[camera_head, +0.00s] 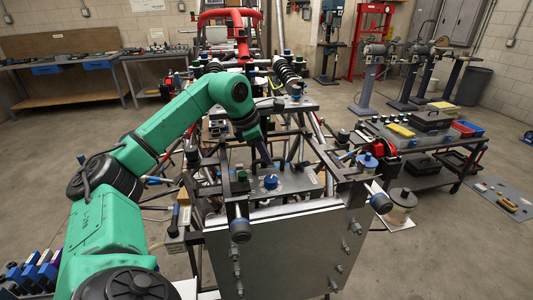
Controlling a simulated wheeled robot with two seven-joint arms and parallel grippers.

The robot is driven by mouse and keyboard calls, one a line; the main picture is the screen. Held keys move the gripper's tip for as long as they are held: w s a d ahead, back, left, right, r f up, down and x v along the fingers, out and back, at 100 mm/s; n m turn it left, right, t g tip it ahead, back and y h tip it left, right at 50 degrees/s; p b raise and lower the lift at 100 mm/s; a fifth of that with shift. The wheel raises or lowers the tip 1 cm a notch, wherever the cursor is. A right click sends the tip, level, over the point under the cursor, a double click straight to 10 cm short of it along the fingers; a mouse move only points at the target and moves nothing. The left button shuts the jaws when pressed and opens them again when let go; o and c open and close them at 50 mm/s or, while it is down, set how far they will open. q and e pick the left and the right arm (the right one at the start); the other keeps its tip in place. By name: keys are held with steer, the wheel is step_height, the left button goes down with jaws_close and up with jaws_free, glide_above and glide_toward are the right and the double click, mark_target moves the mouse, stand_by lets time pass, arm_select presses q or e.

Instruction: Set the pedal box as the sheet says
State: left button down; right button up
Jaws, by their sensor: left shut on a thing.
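My green left arm reaches in from the left over the tube chassis (300,130). My left gripper (266,158) is dark and small, low among the tubes behind the front plate. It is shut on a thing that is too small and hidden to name. A blue knob (271,182) stands on a grey panel just in front of it. Which part is the pedal box is not clear. A white sheet (399,219) lies at the right under a round can; no writing can be read. My right gripper is not in view.
A large grey plate (285,255) with bolts closes the chassis front. Black-capped tube ends (240,230) stick out towards me. A cart (410,142) with cases and trays stands at the right. A workbench (70,65) is at the back left. Open floor lies between.

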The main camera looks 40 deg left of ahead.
arm_select(q)
steer(key=c, duration=0.8)
jaws_free()
steer(key=shift+w+a+r, duration=0.15)
steer(key=shift+a+r, duration=0.1)
steer(key=shift+c, duration=0.2)
steer(key=shift+a+f, duration=0.1)
steer(key=shift+f, duration=0.1)
steer(key=shift+r, duration=0.1)
steer(key=p+v, duration=0.3)
steer(key=v, duration=1.1)
steer(key=shift+r, duration=0.15)
